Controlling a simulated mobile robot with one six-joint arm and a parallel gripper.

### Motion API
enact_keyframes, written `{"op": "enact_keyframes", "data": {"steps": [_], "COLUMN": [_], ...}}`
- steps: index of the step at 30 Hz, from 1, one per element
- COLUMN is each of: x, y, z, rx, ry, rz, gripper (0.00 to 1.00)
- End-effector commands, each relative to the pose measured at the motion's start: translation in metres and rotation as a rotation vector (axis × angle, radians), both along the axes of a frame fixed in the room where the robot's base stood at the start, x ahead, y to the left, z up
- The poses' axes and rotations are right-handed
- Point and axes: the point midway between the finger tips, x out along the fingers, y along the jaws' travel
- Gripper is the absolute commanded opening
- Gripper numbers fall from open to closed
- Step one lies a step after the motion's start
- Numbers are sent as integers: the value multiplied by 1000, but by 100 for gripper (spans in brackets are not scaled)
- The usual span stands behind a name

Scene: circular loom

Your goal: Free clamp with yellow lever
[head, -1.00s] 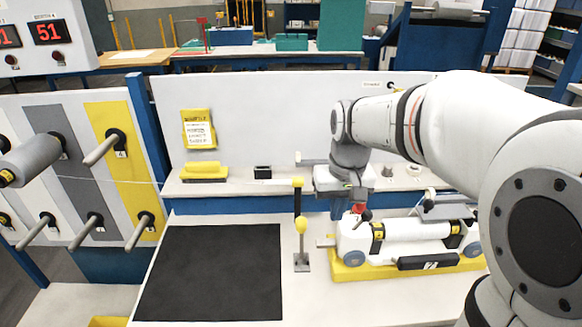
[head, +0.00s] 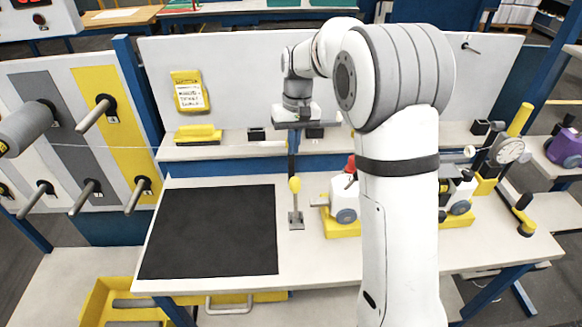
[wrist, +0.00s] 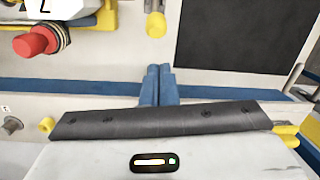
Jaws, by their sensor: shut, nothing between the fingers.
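The clamp's yellow lever knob (head: 295,185) stands on a thin upright stem over a small grey base (head: 296,221), just right of the black mat. In the wrist view, the yellow lever end (wrist: 156,24) shows at the top middle, apart from the fingertips. My gripper (head: 293,172) points down with its blue fingers in line with the knob in the head view. I cannot tell the exact depth gap there. In the wrist view my gripper (wrist: 158,68) has its blue fingertips together and holds nothing.
The black mat (head: 210,232) lies flat at left. The white carriage on its yellow base (head: 342,228) stands right of the clamp, partly hidden by my arm; its red knob (wrist: 36,42) shows in the wrist view. A shelf (head: 235,151) runs behind. A dial gauge (head: 510,150) stands at right.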

Motion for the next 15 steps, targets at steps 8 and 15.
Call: {"op": "enact_keyframes", "data": {"steps": [8,15], "x": [-5,-10], "y": [2,5], "z": [-40,-80], "rx": [-1,-1], "ry": [6,4], "rz": [0,-1], "gripper": [0,0]}}
